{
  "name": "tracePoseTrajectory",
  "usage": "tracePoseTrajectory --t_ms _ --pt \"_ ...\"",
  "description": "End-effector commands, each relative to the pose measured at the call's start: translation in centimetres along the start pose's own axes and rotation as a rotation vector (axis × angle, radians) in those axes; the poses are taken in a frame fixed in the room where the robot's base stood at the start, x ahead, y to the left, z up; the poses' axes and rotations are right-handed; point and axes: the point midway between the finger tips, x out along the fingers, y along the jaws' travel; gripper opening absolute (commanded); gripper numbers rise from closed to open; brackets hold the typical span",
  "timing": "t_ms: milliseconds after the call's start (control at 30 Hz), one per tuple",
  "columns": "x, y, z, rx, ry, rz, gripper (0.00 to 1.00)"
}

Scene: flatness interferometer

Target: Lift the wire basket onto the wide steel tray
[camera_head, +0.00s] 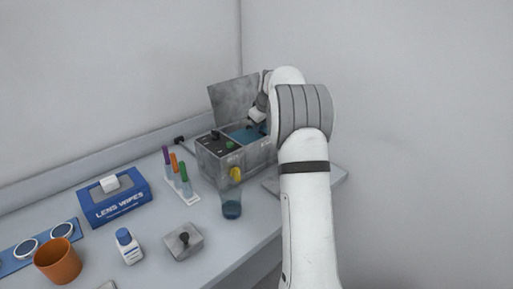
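A grey boxy bath (222,160) with an open lid (232,101) stands at the back of the bench, with blue liquid (245,134) inside. My gripper (256,116) is over the right part of this bath, small and mostly hidden by my own arm. Its fingers are too unclear to show whether they are open or hold anything. I cannot make out the wire basket; the bath's right side is behind my arm. A flat grey tray (271,185), which looks like the wide steel tray, lies right of the bath, its middle covered by my arm.

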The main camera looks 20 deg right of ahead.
Motion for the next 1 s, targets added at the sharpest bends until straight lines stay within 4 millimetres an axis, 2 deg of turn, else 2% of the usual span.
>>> tracePoseTrajectory --t_ms 200,300,567,1000 --pt "3.2 0.2 -0.5 0.000 -0.001 -0.001 0.36" --pt "4.2 0.2 -0.5 0.000 0.000 -0.001 0.36" --pt "4.5 0.2 -0.5 0.000 0.001 0.000 0.36" --pt "4.5 0.2 -0.5 0.000 0.001 0.000 0.01"
